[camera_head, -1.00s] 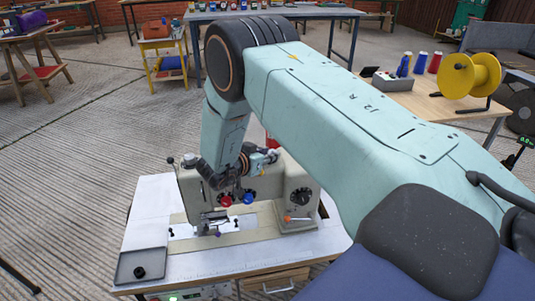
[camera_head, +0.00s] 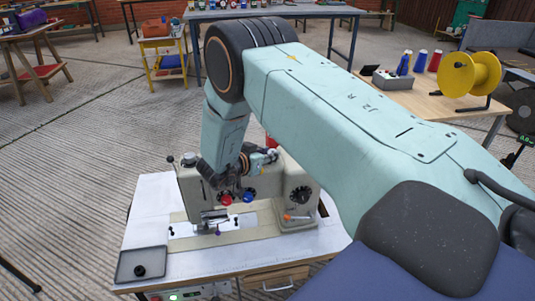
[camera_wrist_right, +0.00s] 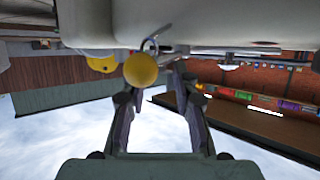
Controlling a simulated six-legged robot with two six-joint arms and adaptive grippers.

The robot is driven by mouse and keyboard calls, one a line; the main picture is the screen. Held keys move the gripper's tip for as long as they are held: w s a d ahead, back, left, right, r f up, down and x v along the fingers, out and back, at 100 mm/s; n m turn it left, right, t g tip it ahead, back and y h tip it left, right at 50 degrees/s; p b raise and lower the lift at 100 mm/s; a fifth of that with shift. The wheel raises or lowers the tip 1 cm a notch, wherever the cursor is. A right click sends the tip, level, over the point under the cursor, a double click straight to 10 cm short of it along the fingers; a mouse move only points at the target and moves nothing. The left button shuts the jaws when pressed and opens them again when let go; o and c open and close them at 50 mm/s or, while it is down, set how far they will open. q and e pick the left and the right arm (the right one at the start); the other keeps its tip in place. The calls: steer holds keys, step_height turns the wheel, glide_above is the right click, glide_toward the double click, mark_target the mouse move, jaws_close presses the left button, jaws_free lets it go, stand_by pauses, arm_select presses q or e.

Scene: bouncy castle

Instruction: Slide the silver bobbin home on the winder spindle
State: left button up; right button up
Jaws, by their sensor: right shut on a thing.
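The cream sewing machine (camera_head: 268,185) stands on a white-topped table, with a red and a blue knob on its front. My right arm reaches down to it, and my right gripper (camera_head: 257,162) is at the top of the machine. In the right wrist view its fingers (camera_wrist_right: 160,62) are closed in at the machine's body (camera_wrist_right: 225,22). A small silver ring-like edge (camera_wrist_right: 151,45), which looks like the bobbin, shows at the fingertips; most of it is hidden. I cannot make out the winder spindle. My left gripper is not in view.
A grey tray (camera_head: 126,278) with a small black part lies at the table's front left. A wooden table (camera_head: 430,100) at the right holds a yellow spool (camera_head: 470,75), a grey box and thread cones. Concrete floor lies open at the left.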

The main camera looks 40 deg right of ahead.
steer(key=shift+f, duration=0.35)
stand_by(0.6)
steer(key=o, duration=0.8)
steer(key=v, duration=1.2)
